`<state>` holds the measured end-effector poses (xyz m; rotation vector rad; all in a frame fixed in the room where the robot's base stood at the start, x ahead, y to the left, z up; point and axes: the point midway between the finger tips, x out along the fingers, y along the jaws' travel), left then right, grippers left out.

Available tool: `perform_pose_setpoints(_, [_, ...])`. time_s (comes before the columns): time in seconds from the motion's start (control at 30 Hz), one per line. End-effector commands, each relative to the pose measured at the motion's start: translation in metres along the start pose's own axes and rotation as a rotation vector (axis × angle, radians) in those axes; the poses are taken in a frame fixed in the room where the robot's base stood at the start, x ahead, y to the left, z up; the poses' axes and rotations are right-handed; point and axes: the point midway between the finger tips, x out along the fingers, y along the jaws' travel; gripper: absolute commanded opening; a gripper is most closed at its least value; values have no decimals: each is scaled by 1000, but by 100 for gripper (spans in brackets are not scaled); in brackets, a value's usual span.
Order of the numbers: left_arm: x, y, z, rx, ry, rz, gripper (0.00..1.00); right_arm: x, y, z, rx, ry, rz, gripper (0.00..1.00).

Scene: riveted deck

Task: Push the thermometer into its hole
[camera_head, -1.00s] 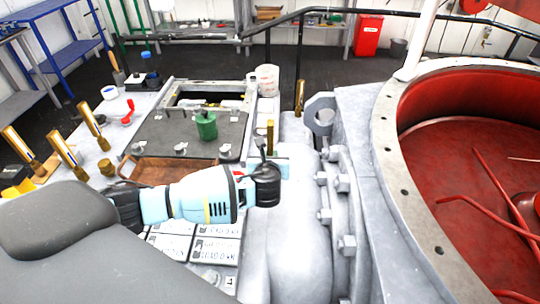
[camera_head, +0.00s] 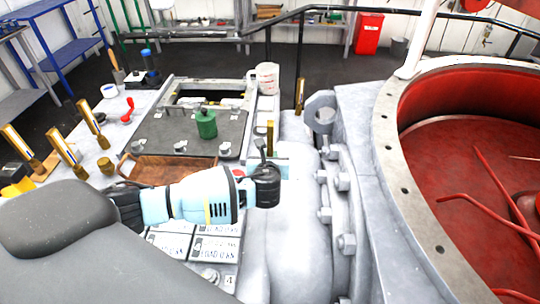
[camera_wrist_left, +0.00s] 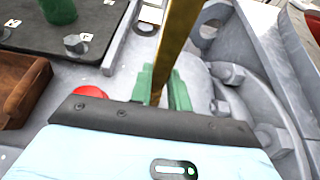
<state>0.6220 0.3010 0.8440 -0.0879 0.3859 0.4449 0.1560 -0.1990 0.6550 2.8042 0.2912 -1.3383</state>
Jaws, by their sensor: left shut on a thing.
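The thermometer (camera_head: 270,136) shows in the head view as a slim upright brass stem just beyond my left gripper (camera_head: 264,156). In the left wrist view, the brass stem (camera_wrist_left: 181,40) rises from between the green fingers of my left gripper (camera_wrist_left: 162,88). The gripper is shut on it. The lower end of the stem is hidden behind the gripper body, and I cannot see a hole under it. My right gripper is in neither view.
A brown tray (camera_head: 150,168) and a dark plate with a green weight (camera_head: 206,125) lie left of the gripper. Several brass pieces (camera_head: 62,148) stand at the far left. A bolted grey flange (camera_head: 338,180) and a red-lined drum (camera_head: 450,190) are close on the right.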

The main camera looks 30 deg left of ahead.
Motion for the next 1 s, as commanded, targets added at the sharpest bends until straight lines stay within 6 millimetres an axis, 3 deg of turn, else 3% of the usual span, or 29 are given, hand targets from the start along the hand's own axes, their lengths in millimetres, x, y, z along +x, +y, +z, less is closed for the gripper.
perform_pose_setpoints(0.7, [5, 0, -11, -1, -2, -1, 0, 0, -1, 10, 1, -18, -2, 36])
perform_pose_setpoints(0.73, [4, 0, -10, -2, -2, -1, 22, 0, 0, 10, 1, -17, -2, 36])
perform_pose_setpoints(0.9, [4, 0, -10, -1, -2, -1, 43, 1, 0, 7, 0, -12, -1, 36])
perform_pose_setpoints(1.0, [4, 0, -10, -1, -1, -1, 43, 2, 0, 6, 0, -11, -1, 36])
